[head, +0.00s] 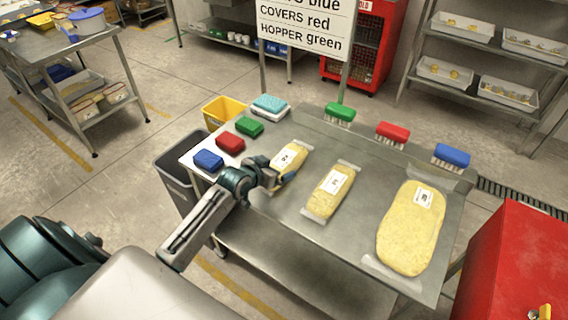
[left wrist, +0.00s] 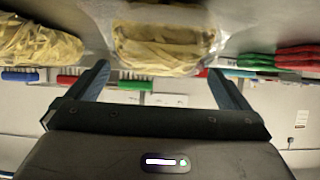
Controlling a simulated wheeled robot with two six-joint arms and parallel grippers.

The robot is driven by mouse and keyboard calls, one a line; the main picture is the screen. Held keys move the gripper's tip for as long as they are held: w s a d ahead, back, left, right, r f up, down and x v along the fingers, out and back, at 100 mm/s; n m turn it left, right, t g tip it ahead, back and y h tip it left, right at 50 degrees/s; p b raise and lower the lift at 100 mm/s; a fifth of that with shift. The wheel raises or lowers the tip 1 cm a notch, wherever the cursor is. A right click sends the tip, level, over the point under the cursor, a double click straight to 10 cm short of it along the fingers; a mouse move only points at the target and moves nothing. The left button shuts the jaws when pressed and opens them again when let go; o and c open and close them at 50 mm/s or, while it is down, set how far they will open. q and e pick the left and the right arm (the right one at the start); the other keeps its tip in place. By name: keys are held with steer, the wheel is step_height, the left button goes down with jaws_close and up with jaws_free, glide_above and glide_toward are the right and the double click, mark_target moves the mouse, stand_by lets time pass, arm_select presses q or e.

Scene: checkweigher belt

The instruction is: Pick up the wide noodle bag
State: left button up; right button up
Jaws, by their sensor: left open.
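Three clear bags of yellow noodles with white labels lie on the steel table. The widest-looking bag (head: 408,238) lies at the right in the head view, apart from my gripper. A narrower bag (head: 328,194) lies in the middle. A third bag (head: 287,155) lies at the left, partly hidden by my left gripper (head: 286,180). My left gripper is open at its near end. In the left wrist view, a noodle bag (left wrist: 165,42) shows beyond and between the parted fingers (left wrist: 158,72), and another bag (left wrist: 38,45) is at the left. My right gripper is out of view.
Blue (head: 208,160), red (head: 230,143) and green (head: 249,127) sponge-like blocks line the table's left edge. Green (head: 340,113), red (head: 392,132) and blue (head: 451,156) brushes stand along the back. A red cabinet (head: 515,265) is at the right. Bare steel (head: 365,215) separates the bags.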

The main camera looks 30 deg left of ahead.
arm_select(q)
steer(key=x, duration=0.4)
steer(key=shift+w+d+p, duration=0.1)
steer(key=shift+p, duration=0.3)
steer(key=shift+r, duration=0.1)
steer(key=c, duration=1.3)
